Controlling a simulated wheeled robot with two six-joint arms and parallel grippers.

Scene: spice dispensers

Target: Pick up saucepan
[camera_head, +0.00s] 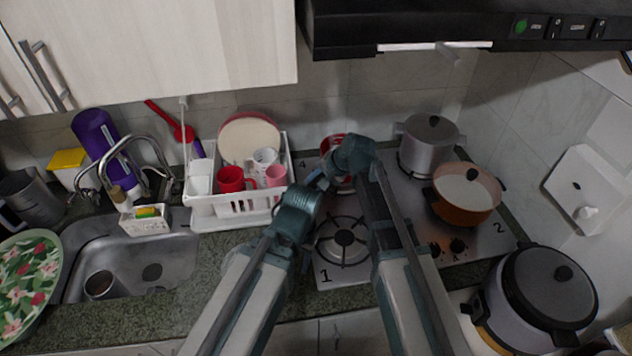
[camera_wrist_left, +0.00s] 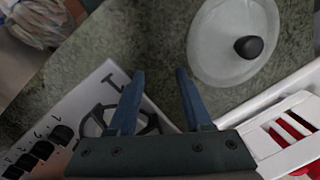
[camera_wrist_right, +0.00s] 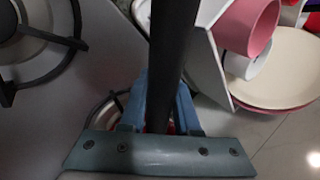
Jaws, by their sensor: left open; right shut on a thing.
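A red saucepan (camera_head: 333,142) stands on the back left part of the hob and is mostly hidden by my right gripper (camera_head: 326,176). In the right wrist view, my right gripper (camera_wrist_right: 158,105) is shut on a long dark bar (camera_wrist_right: 172,45), which looks like the saucepan's handle. Only a little red shows below it there. My left gripper (camera_head: 296,208) is over the counter edge beside the hob. In the left wrist view, it (camera_wrist_left: 158,95) is open with nothing between its fingers.
A glass lid (camera_wrist_left: 207,58) with a black knob lies on the counter. The white dish rack (camera_head: 235,207) stands left of the grippers. A grey pot (camera_head: 425,155) and an orange pan (camera_head: 463,205) stand on the hob's right. The front left burner (camera_head: 343,238) is empty.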

